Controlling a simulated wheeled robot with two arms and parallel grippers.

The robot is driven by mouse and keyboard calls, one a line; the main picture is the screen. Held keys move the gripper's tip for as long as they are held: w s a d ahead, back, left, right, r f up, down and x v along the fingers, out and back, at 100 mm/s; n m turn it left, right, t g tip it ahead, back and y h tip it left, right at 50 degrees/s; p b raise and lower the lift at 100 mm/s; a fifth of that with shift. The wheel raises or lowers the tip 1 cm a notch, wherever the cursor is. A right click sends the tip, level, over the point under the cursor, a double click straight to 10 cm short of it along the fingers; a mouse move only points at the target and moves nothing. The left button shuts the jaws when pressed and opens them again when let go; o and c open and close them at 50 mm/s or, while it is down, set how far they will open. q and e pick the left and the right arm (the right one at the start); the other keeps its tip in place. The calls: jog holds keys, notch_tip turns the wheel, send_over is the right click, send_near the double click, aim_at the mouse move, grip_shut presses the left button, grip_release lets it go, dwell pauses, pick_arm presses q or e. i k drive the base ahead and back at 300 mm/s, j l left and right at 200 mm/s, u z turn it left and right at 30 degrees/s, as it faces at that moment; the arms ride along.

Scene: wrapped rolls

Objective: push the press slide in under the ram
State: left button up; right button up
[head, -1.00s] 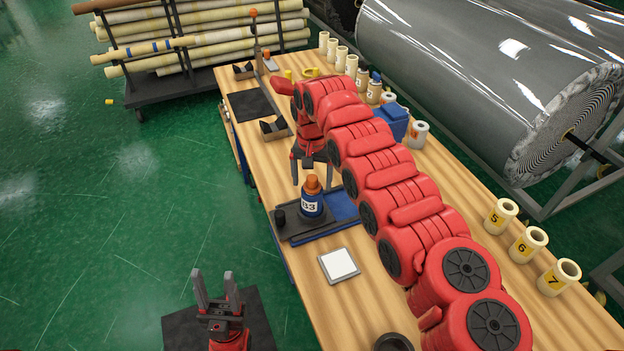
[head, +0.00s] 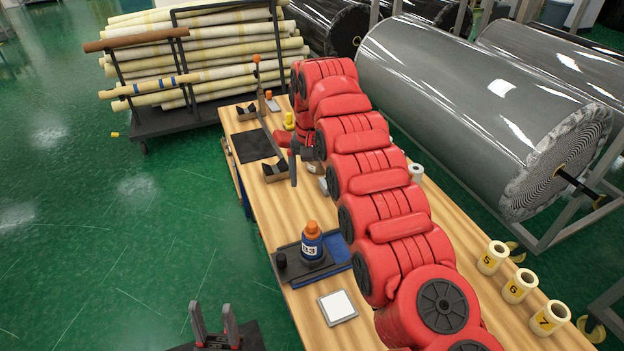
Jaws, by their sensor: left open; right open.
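A small press with an upright post (head: 261,98) and an orange-knobbed lever (head: 257,60) stands at the far end of the wooden table. Its ram and slide are too small to tell apart. A dark mat (head: 252,146) lies in front of it, between two dark V-shaped holders (head: 247,111) and (head: 274,171). My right gripper (head: 300,170) is open, fingers down, beside the nearer holder and apart from the press; my arm partly hides it. My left gripper (head: 215,326) is open and empty, off the table at the bottom left.
A blue bottle marked B3 (head: 312,243) with an orange cap stands on a dark tray (head: 290,272) mid-table. A white-topped square plate (head: 338,307) lies nearer. Numbered rolls (head: 518,286) line the right edge. A roll rack (head: 140,122) stands beyond.

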aim_at(290, 264)
jog(key=k+j, duration=0.3)
jog(key=k, duration=0.15)
jog(key=k+j, duration=0.3)
jog(key=k, duration=0.15)
